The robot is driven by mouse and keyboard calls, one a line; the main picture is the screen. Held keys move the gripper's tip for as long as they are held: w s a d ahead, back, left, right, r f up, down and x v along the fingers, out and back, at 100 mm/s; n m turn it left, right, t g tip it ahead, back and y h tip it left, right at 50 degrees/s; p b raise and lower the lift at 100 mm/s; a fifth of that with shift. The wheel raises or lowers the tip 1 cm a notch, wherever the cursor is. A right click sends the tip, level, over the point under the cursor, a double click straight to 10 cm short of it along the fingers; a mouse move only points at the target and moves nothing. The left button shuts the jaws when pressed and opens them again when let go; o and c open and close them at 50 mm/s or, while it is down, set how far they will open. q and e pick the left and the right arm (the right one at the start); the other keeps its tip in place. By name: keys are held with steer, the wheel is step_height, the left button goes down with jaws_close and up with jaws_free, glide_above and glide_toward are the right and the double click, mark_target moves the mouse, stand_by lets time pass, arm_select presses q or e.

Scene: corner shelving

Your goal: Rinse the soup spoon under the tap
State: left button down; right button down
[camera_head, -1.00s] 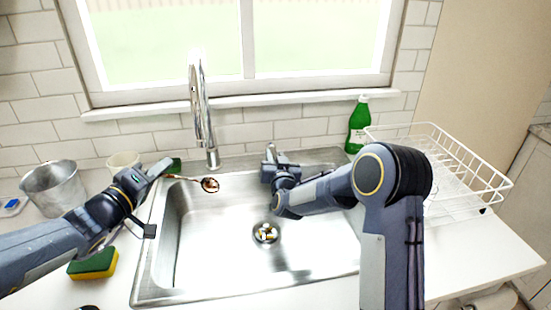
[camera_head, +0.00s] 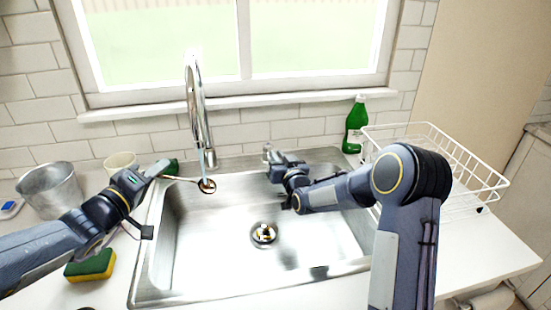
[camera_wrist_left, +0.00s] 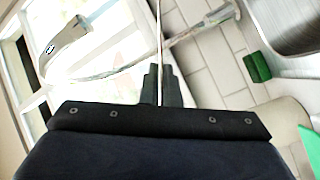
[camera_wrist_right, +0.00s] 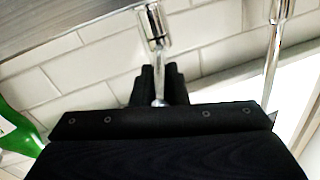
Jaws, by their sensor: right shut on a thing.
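My left gripper (camera_head: 157,172) is shut on the thin handle of the soup spoon (camera_head: 207,186). The spoon's brown-stained bowl is over the back left of the sink (camera_head: 146,262), just below the spout of the tap (camera_head: 197,105). The handle also shows between the fingers in the left wrist view (camera_wrist_left: 159,30). A faint bluish streak shows below the spout; I cannot tell surely whether it is water. My right gripper (camera_head: 272,168) is shut on the tap's lever (camera_head: 267,153) at the sink's back edge; the lever also shows in the right wrist view (camera_wrist_right: 154,25).
A metal bucket (camera_head: 49,190) and a pale cup (camera_head: 121,163) stand left of the sink. A yellow-green sponge (camera_head: 91,265) lies in front of them. A green bottle (camera_head: 355,125) and a white dish rack (camera_head: 455,170) are at the right. Small scraps lie at the drain (camera_head: 263,234).

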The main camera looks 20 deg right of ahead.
steer(key=c, duration=1.4)
jaws_free()
steer(key=shift+c, duration=0.2)
steer(key=shift+s, duration=0.1)
steer(key=s, duration=1.2)
steer(key=shift+w, duration=0.1)
